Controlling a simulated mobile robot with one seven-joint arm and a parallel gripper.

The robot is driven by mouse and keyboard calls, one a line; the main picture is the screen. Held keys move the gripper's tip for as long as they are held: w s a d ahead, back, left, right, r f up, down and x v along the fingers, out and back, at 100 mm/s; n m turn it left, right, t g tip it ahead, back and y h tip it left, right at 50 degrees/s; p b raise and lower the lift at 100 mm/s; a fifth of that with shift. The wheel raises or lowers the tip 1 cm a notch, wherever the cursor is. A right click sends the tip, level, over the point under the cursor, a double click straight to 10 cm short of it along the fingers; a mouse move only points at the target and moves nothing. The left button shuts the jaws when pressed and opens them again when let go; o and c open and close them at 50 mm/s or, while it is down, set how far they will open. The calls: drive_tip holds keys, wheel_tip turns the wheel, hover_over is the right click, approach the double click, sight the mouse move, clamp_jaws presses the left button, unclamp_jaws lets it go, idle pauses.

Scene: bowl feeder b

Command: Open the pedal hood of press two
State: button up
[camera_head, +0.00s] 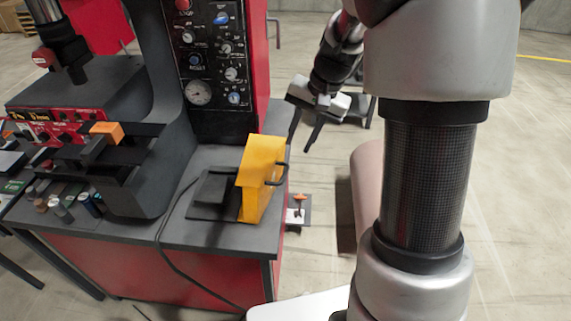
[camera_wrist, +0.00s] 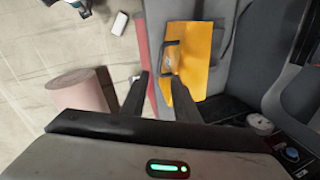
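The yellow pedal hood (camera_head: 259,182) stands on the right end of the dark press table (camera_head: 215,235). A black handle (camera_head: 277,173) is on its right side. A dark pedal block (camera_head: 212,190) sits just left of the hood. In the wrist view the yellow hood (camera_wrist: 198,50) lies beyond my fingertips, with its black handle (camera_wrist: 170,55) on its left edge. My gripper (camera_head: 305,132) is above and to the right of the hood, apart from it. In the wrist view my gripper (camera_wrist: 155,90) has its two fingers spread with nothing between them.
The press column with its control panel (camera_head: 215,60) rises behind the hood. A black cable (camera_head: 165,245) runs down the table front. A pinkish cylinder (camera_head: 367,180) stands on the floor to the right. Open floor lies at the far right.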

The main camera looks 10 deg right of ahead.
sight(284, 173)
drive_tip(key=x, duration=1.1)
drive_tip(key=shift+w+f+b, duration=0.1)
drive_tip(key=shift+f+b, duration=0.2)
drive_tip(key=shift+b, duration=0.05)
drive_tip(key=shift+c, duration=0.4)
clamp_jaws()
drive_tip(key=shift+a+r, duration=0.1)
drive_tip(key=shift+a, duration=0.05)
